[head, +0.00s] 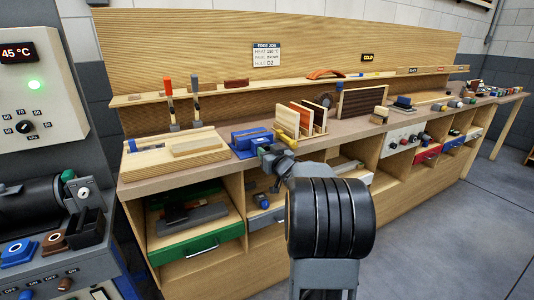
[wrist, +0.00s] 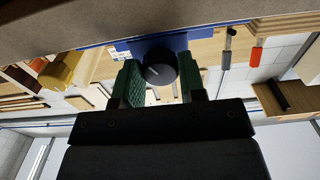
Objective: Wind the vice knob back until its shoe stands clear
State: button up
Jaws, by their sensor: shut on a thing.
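The blue vice (head: 250,137) stands at the front edge of the workbench in the head view. Its blue body (wrist: 125,47) also shows in the wrist view. The round black vice knob (wrist: 161,68) has a pale mark on its face and lies between the green-padded fingers of my gripper (wrist: 160,82). My gripper (head: 268,152) is shut on the knob in front of the vice. In the head view my arm and gripper cover the knob. The shoe cannot be made out in either view.
A wooden board (head: 150,155) lies left of the vice. A rack of upright panels (head: 307,118) and a yellow-handled tool (head: 284,131) stand close on its right. Below are open shelves and a green drawer (head: 200,240). The floor at the right is clear.

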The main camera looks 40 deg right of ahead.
jog(key=c, duration=0.3)
jog(key=shift+c, duration=0.2)
jog(key=shift+n, duration=0.3)
jog(key=n+b, duration=1.3)
jog(key=n, duration=1)
jog(key=shift+r+n+b, duration=0.1)
jog(key=shift+n+b, duration=0.3)
